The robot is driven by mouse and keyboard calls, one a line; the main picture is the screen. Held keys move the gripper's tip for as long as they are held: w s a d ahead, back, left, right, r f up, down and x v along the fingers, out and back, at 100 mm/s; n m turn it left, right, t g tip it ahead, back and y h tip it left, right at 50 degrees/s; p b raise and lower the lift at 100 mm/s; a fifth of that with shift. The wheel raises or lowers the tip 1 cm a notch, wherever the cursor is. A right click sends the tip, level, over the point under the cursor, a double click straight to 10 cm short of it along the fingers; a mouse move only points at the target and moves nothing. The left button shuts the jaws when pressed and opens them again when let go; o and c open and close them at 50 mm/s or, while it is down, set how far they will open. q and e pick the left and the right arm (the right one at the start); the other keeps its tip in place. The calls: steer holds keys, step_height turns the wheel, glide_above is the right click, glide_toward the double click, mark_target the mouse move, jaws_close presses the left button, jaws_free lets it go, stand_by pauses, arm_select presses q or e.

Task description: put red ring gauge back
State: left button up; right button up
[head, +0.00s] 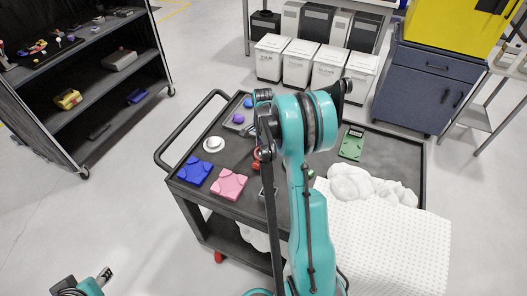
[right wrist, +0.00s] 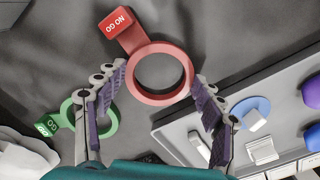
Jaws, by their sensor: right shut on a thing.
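The red ring gauge (right wrist: 163,108), with a "NO GO" tag, sits between the fingertips of my right gripper (right wrist: 161,75) in the right wrist view. The fingers meet its rim on both sides. In the head view only a bit of red (head: 256,154) shows beside my right arm, which hides most of that gripper. I cannot tell how high the ring is above the cart top. A green ring gauge (right wrist: 109,126), tagged "GO", lies behind the left finger. My left gripper (head: 104,276) is at the lower left corner of the head view, away from the cart; its jaws are unclear.
The black cart (head: 205,155) carries a blue block (head: 194,171), a pink block (head: 228,184), a white round part (head: 214,144) and a green board (head: 352,146). A grey tray (right wrist: 180,128) with small parts lies right of the ring. White bubble sheet (head: 385,245) covers the cart's front right.

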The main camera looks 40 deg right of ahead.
steer(key=shift+r, duration=0.15)
steer(key=o, duration=1.2)
steer(key=shift+f, duration=0.2)
steer(key=shift+r, duration=0.1)
